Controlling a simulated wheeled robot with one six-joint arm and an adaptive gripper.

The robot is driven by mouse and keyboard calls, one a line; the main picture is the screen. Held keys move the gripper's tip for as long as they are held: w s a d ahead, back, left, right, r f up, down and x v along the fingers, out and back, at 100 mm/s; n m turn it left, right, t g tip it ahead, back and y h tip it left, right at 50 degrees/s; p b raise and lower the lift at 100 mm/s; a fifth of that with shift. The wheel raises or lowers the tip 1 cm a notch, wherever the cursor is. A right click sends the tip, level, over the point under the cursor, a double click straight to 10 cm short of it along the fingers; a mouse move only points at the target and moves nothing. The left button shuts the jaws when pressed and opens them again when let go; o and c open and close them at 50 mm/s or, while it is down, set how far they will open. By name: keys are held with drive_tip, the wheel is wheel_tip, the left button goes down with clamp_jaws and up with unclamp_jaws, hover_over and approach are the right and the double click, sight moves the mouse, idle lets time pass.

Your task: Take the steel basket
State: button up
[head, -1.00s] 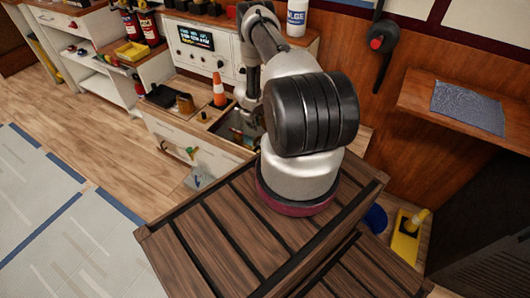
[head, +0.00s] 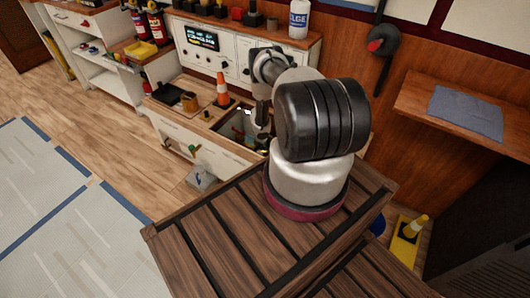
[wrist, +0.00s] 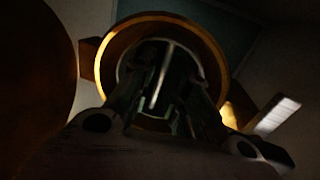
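I cannot make out a steel basket for certain in either view. In the head view my gripper (head: 262,142) is low at the open well in the cabinet top (head: 238,122), mostly hidden behind my own arm. In the dark wrist view my gripper (wrist: 162,80) points at a round, hollow thing with a golden-lit rim (wrist: 152,17). Its fingers overlap the round opening. I cannot tell whether they are inside it, touching it, or gripping anything.
An orange cone (head: 222,90) and a small brown pot (head: 189,102) stand on the cabinet left of the well. A control panel (head: 200,45) stands behind. A wooden shelf with a grey cloth (head: 467,112) is at right.

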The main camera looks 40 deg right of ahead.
drive_tip(key=shift+f, duration=0.6)
clamp_jaws()
drive_tip(key=shift+d+r, duration=0.1)
drive_tip(key=shift+r, duration=0.05)
